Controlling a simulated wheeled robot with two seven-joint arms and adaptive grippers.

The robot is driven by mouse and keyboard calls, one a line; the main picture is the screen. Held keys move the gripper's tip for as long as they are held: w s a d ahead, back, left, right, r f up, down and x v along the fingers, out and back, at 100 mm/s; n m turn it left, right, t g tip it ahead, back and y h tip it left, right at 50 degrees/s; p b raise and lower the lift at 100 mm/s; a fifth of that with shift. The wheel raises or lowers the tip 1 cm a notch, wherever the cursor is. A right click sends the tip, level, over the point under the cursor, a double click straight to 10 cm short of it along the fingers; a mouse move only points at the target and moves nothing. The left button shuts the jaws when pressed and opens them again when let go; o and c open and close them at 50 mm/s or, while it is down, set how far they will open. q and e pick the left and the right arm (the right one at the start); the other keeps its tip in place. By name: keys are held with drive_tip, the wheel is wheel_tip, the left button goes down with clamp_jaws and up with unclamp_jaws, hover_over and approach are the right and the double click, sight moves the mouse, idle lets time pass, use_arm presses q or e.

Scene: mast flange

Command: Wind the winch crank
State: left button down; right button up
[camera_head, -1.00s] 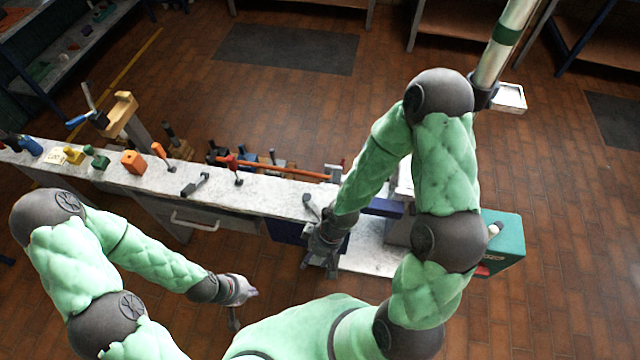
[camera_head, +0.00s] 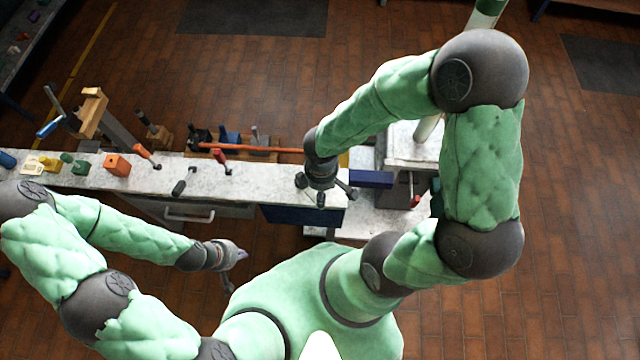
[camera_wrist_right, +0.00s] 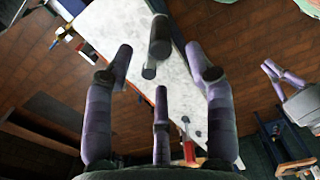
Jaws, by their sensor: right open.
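My right gripper (camera_head: 322,185) is over the right part of the long bench, fingers pointing down and spread. In the right wrist view, its purple-grey fingers (camera_wrist_right: 160,95) are open around a dark cylindrical handle (camera_wrist_right: 160,38), which looks like the crank's grip. The handle lies between and beyond the fingertips; I cannot tell whether any finger touches it. In the head view, the gripper hides this handle. My left gripper (camera_head: 234,265) hangs empty in front of the bench, its fingers apart; it also shows in the right wrist view (camera_wrist_right: 284,78).
The white bench top (camera_head: 260,183) carries a dark lever (camera_head: 180,186), a red-handled lever (camera_head: 219,157) and an orange-handled one (camera_head: 145,154). A blue-handled crank arm (camera_head: 50,127) stands at the left by a wooden bracket (camera_head: 92,110). A blue block (camera_head: 371,179) lies right of my right gripper.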

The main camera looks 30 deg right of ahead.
drive_tip(key=shift+f+b, duration=3.3)
drive_tip(key=shift+f, duration=0.6)
drive_tip(key=shift+r, duration=0.2)
drive_tip(key=c, duration=0.5)
clamp_jaws()
